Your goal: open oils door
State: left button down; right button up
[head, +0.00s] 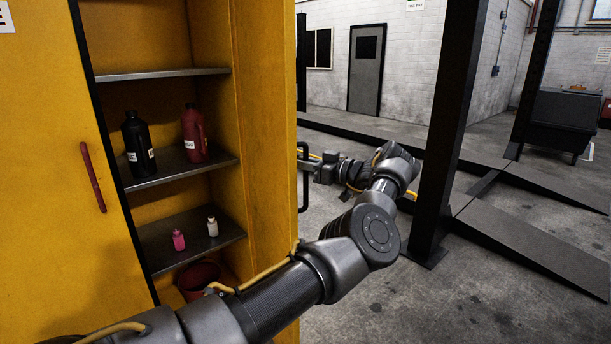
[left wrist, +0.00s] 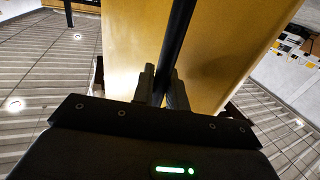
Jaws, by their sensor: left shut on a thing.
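The yellow cabinet stands at the left of the head view with its shelves exposed. Its door with the black handle stands swung open, a yellow panel (head: 266,120) to the right of the shelves. The black bar handle (head: 304,180) sticks out past the panel's right edge. My left arm reaches around the door, and my left gripper (head: 312,168) is at the handle. In the left wrist view, my left gripper (left wrist: 164,88) is shut on the dark handle bar (left wrist: 180,35), with the yellow door face (left wrist: 225,50) behind it. My right gripper is not in view.
Another yellow door (head: 45,200) with a red handle (head: 93,178) is at left. Shelves hold a black bottle (head: 137,145), a red jug (head: 194,135) and two small bottles; a red bucket (head: 198,278) is below. A dark post (head: 450,130) and ramps stand right.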

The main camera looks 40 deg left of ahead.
pick_arm(q)
jog(key=shift+w+d+f, duration=0.1)
jog(key=shift+w+d, duration=0.05)
jog(key=shift+w, duration=0.05)
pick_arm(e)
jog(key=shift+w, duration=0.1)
pick_arm(q)
jog(key=c, duration=1.5)
grip_release()
jog(key=shift+d, duration=0.15)
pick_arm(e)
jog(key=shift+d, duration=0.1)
